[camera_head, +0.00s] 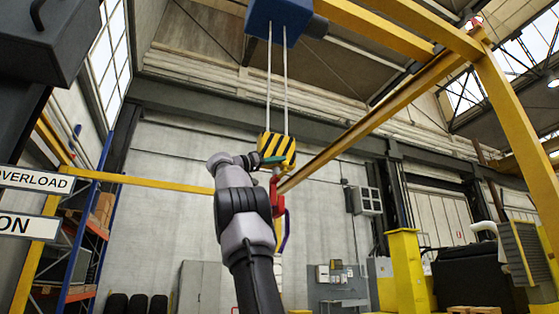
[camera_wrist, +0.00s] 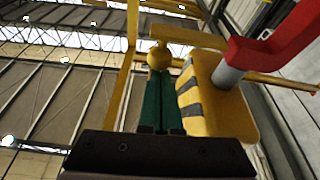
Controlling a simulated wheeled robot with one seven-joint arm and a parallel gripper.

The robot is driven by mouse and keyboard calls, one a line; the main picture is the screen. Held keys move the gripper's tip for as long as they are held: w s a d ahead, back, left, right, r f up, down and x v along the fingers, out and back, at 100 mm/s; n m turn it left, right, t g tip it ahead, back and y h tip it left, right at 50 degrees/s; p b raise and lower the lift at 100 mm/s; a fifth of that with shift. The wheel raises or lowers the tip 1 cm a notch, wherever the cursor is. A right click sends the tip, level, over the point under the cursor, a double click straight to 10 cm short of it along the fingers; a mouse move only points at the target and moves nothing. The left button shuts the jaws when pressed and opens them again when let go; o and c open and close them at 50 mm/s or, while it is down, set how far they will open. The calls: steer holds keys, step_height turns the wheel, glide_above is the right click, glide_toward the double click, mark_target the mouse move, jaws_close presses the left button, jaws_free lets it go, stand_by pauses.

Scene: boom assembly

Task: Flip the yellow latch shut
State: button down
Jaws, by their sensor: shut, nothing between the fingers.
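A yellow-and-black striped hook block (camera_head: 277,149) hangs on two cables in the head view, with a red hook (camera_head: 277,197) below it. My gripper (camera_head: 274,160) has green fingers and is beside the block, above the red hook. In the wrist view my gripper (camera_wrist: 159,78) is shut and empty, its fingers side by side. A yellow rounded knob (camera_wrist: 159,57) shows at the fingertips; I cannot tell whether they touch or whether it is the latch. The striped block (camera_wrist: 222,110) is just right of the fingers, with the red hook (camera_wrist: 262,58) at upper right.
A blue hoist (camera_head: 279,19) holds the cables under a yellow overhead beam (camera_head: 375,105). A dark box (camera_head: 42,40) and white signs (camera_head: 35,180) are at the left. A yellow post (camera_head: 406,270) stands at the lower right. Air around the hook block looks clear.

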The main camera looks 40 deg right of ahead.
mark_target(280, 177)
steer(key=shift+s+a+f+m+g, duration=0.1)
steer(key=shift+s+f+m+g, duration=0.2)
steer(key=shift+m, duration=0.6)
steer(key=shift+s+a+f+m+g+y, duration=0.15)
steer(key=shift+f+m+g, duration=0.25)
steer(key=shift+m, duration=0.35)
steer(key=shift+s+d+f+m+g+y, duration=0.15)
steer(key=shift+f+m+g, duration=0.2)
steer(key=shift+m, duration=0.4)
step_height(280, 177, down, 8)
steer(key=w+m+g+y, duration=0.1)
steer(key=m+g+y, duration=0.2)
steer(key=m, duration=1.2)
steer(key=shift+m+y, duration=0.3)
steer(key=shift+y, duration=0.5)
steer(key=shift+r, duration=0.1)
